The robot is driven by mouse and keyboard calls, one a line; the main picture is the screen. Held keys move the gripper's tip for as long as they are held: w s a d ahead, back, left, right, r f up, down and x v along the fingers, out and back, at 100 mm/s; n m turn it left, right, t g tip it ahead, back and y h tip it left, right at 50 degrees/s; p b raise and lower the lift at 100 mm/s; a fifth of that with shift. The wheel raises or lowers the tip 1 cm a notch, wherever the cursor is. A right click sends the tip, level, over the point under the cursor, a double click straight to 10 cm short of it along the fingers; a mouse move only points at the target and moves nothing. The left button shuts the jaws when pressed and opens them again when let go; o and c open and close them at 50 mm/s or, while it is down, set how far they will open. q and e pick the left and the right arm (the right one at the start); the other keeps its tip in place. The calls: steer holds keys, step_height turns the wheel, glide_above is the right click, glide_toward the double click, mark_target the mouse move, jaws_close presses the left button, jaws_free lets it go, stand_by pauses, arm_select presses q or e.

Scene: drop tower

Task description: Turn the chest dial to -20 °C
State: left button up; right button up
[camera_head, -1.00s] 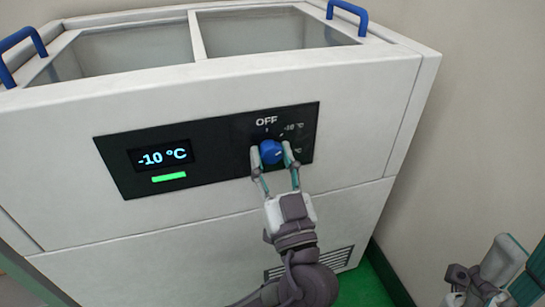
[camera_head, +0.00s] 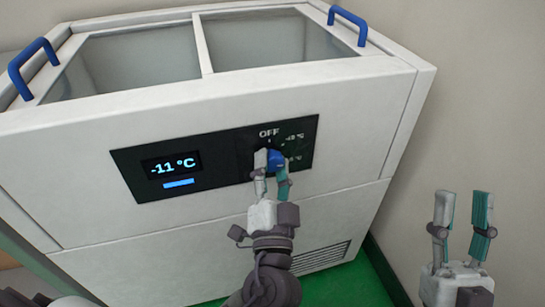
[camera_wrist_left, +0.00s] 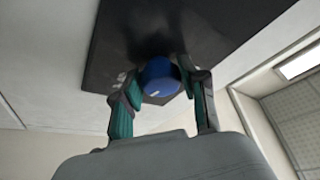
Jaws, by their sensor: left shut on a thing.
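The blue chest dial (camera_head: 277,158) sits on the right part of the black control panel (camera_head: 222,180) on the front of the white chest. The display (camera_head: 173,166) reads -11 °C, with a blue bar lit below it. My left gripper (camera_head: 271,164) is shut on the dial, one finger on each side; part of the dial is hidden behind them. In the left wrist view the dial (camera_wrist_left: 161,77) lies between the fingers, with a pale pointer mark on its face. "OFF" is printed above the dial. My right gripper (camera_head: 462,210) is open and empty, off to the right.
Green floor (camera_head: 350,285) and a bare wall lie to the right.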

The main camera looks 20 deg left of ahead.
arm_select(q)
steer(key=shift+r+m+h+p, duration=0.2)
steer(key=shift+m+h+p, duration=0.2)
steer(key=shift+m+p, duration=0.3)
steer(key=shift+m+h+p, duration=0.3)
steer(key=shift+m+p, duration=0.3)
arm_select(e)
steer(key=w+f+g+h, duration=0.3)
steer(key=w+f+g, duration=0.35)
steer(key=f, duration=0.25)
arm_select(q)
steer(key=shift+f+m+g+h+p, duration=0.1)
steer(key=shift+m+g+h+p, duration=0.25)
steer(key=shift+m+p, duration=0.65)
arm_select(e)
step_height(320, 180, down, 11)
steer(key=s+d+g+h, duration=0.2)
steer(key=s+g, duration=0.1)
steer(key=g, duration=0.4)
steer(key=shift+r, duration=0.2)
steer(key=shift+g, duration=0.25)
arm_select(q)
steer(key=o, duration=1.1)
arm_select(e)
steer(key=shift+w, duration=0.1)
